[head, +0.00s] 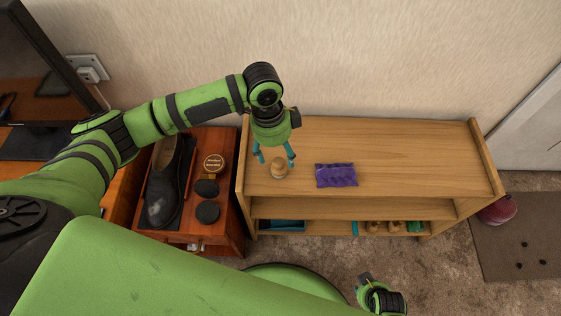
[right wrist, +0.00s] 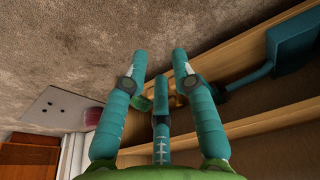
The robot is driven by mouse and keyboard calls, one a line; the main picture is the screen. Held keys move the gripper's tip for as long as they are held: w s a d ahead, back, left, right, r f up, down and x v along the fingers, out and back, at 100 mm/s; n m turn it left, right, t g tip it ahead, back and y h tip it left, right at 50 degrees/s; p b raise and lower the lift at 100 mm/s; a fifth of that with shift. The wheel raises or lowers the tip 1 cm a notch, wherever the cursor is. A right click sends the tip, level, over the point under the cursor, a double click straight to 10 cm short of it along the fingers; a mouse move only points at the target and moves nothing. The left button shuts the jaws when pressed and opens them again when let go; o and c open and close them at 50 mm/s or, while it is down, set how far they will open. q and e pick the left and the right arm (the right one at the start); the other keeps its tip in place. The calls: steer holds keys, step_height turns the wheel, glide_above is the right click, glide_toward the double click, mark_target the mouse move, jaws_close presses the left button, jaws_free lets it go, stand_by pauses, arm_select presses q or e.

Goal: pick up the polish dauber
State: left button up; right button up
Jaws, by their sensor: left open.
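A small tan wooden piece with a rounded knob, which looks like the polish dauber (head: 279,171), stands on the left end of the wooden shelf unit's top (head: 410,160). My left gripper (head: 277,160) points down right at it, open, with a teal finger on either side of the knob. I cannot tell whether the fingers touch it. My right gripper (head: 367,284) is low in front of the shelf unit. In the right wrist view its fingers (right wrist: 160,60) are apart, with nothing held between them.
A purple packet (head: 336,175) lies right of the dauber. Lower shelves hold small items, including a blue tool (right wrist: 290,50).

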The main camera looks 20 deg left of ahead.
mark_target(278, 161)
arm_select(q)
steer(key=f, duration=0.2)
steer(key=f+b, duration=0.1)
steer(key=f, duration=0.1)
steer(key=shift+s+d, duration=0.2)
steer(key=shift+s, duration=0.2)
steer(key=shift+f, duration=0.4)
arm_select(e)
steer(key=shift+s+a+r, duration=0.1)
steer(key=shift+s+r, duration=0.2)
steer(key=shift+r, duration=0.35)
arm_select(q)
steer(key=c, duration=1.1)
steer(key=shift+c, duration=0.2)
steer(key=shift+w+r, duration=0.1)
steer(key=shift+r, duration=0.05)
arm_select(e)
steer(key=shift+w, duration=0.1)
